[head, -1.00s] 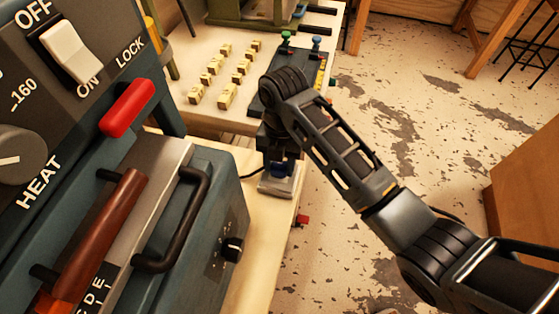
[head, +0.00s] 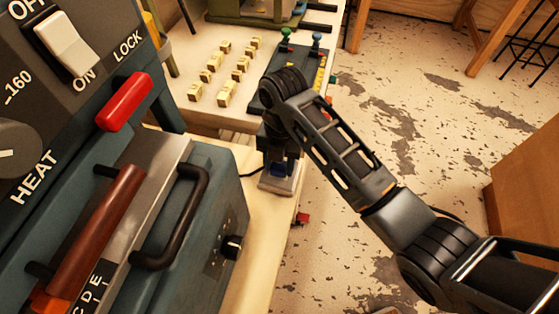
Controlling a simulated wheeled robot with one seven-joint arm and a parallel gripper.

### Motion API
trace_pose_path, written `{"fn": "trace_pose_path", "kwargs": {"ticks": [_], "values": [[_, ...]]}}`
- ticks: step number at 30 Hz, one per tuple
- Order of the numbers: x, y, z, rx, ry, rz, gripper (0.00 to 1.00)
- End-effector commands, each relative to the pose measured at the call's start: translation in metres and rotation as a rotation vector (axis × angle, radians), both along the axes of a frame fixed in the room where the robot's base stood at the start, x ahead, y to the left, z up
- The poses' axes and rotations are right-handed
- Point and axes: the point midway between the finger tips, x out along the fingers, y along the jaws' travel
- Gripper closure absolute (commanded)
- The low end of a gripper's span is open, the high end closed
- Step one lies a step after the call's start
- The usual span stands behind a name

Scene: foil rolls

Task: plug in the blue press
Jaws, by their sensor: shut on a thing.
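The blue press (head: 207,235) fills the left side, with a red lever (head: 125,102), a white rocker switch (head: 66,50) and a brown handle (head: 105,225). My gripper points down at the bench's right edge, just above a pale grey socket block (head: 279,187). It is shut on what appears to be the cable's plug, a small dark blue piece mostly hidden by the gripper. I cannot tell whether the plug is seated in the block.
Several small yellowish blocks (head: 225,93) stand on the back table (head: 190,45). A dark panel with green and blue knobs (head: 287,55) lies behind my wrist. A small red item (head: 303,218) is at the bench's right edge. The floor (head: 400,130) to the right is open.

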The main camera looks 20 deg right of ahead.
Motion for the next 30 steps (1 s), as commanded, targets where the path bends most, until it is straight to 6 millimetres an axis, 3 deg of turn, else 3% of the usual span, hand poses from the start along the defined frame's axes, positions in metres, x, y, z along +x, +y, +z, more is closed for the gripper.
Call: {"fn": "trace_pose_path", "kwargs": {"ticks": [1, 2, 11, 20, 30], "values": [[0.0, 0.0, -0.002, 0.0, 0.0, 0.0, 0.81], [0.0, 0.0, -0.001, 0.0, 0.0, 0.0, 0.53], [0.0, 0.0, -0.001, 0.0, 0.0, 0.0, 0.24], [0.0, 0.0, 0.002, 0.0, 0.0, 0.0, 0.24], [0.007, -0.003, 0.052, 0.0, -0.004, 0.001, 0.24]]}}
